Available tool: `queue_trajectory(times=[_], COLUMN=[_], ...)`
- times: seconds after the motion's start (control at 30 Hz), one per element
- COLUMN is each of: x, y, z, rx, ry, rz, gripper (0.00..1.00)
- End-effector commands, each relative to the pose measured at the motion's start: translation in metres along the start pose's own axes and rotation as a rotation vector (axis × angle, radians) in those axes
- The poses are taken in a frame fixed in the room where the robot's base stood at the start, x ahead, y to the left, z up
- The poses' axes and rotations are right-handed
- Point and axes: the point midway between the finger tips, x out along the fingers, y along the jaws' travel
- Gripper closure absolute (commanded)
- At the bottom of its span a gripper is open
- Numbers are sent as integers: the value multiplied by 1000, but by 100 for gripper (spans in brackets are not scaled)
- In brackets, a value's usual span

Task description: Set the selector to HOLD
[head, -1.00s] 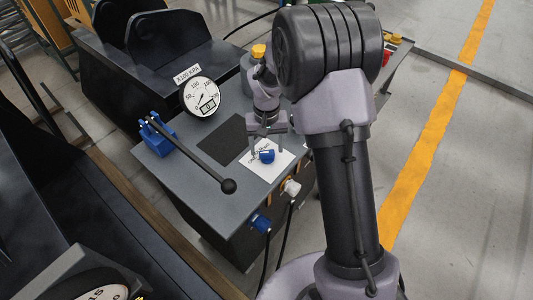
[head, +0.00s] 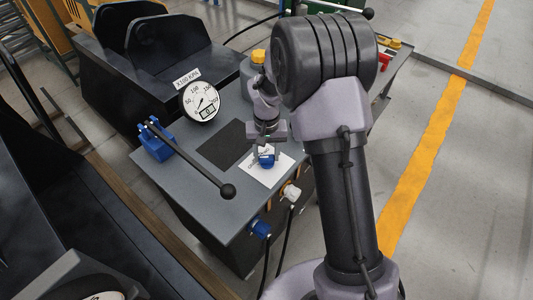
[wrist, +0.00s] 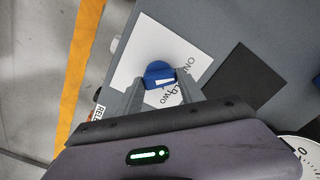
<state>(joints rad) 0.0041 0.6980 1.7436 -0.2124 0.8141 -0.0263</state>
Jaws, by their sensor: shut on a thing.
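The selector is a blue knob (head: 266,161) on a white label plate (head: 258,178) on the grey bench top. In the wrist view the blue knob (wrist: 160,73) shows a white mark on its grip. The plate's words are partly covered; "ON" and "TWO" can be read beside the knob, and the letters between are mostly hidden. My gripper (head: 266,151) is over the knob from above. In the wrist view my gripper's fingers (wrist: 162,88) are on either side of the knob's raised grip, shut on it. Which position the knob points to cannot be told.
A long black lever with a ball end (head: 227,191) rises from a blue block (head: 155,143) left of the plate. A round gauge (head: 201,101) stands behind. A black mat (head: 224,144) lies beside the plate. Blue (head: 260,228) and white (head: 292,192) couplers with hoses are on the front face.

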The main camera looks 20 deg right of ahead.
Motion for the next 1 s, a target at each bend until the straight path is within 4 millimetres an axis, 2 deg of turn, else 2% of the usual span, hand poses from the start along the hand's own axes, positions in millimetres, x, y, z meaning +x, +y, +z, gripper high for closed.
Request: queue_trajectory(times=[0.17, 0.7, 1.0], x=[0, 0, 0], y=[0, 0, 0], z=[0, -1, -2], rx=[90, 528, 686], ry=[0, 0, 1], rz=[0, 0, 0], gripper=[95, 95, 95])
